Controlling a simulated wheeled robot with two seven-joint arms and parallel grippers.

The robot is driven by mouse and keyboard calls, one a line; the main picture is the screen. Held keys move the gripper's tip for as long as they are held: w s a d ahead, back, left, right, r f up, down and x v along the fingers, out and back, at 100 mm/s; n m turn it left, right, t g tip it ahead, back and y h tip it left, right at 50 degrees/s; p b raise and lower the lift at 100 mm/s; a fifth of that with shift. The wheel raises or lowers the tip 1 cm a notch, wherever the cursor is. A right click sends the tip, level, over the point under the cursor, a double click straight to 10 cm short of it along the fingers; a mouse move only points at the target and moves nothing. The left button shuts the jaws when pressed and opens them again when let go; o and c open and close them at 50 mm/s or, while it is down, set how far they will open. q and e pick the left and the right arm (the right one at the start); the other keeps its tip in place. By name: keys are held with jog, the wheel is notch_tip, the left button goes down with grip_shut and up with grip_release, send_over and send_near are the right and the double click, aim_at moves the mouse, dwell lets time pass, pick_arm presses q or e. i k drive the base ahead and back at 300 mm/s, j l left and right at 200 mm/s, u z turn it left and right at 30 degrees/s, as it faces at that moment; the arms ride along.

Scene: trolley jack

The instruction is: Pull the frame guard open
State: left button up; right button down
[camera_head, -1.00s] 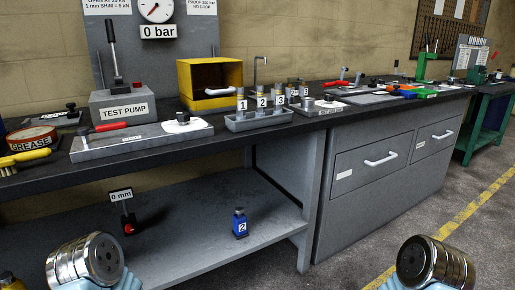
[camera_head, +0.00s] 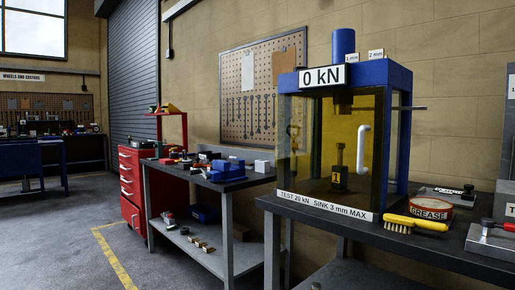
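The frame guard (camera_head: 318,150) is a yellow see-through panel on the front of a blue press frame (camera_head: 402,150). It looks shut. Its white upright handle (camera_head: 362,150) is on the right part of the panel. Behind the panel a small dark jack with a yellow tag (camera_head: 337,182) stands upright under the press ram. A sign on the frame reads 0 kN (camera_head: 322,76). Neither of my grippers shows in the head view now.
The press stands on a dark bench (camera_head: 440,247). A yellow brush (camera_head: 411,225) and a grease tin (camera_head: 431,209) lie right of it. Another bench (camera_head: 222,182) with small parts and a red drawer cabinet (camera_head: 131,185) stand to the left. The floor at lower left is clear.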

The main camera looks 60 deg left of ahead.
aim_at(362, 170)
jog(key=u, duration=1.5)
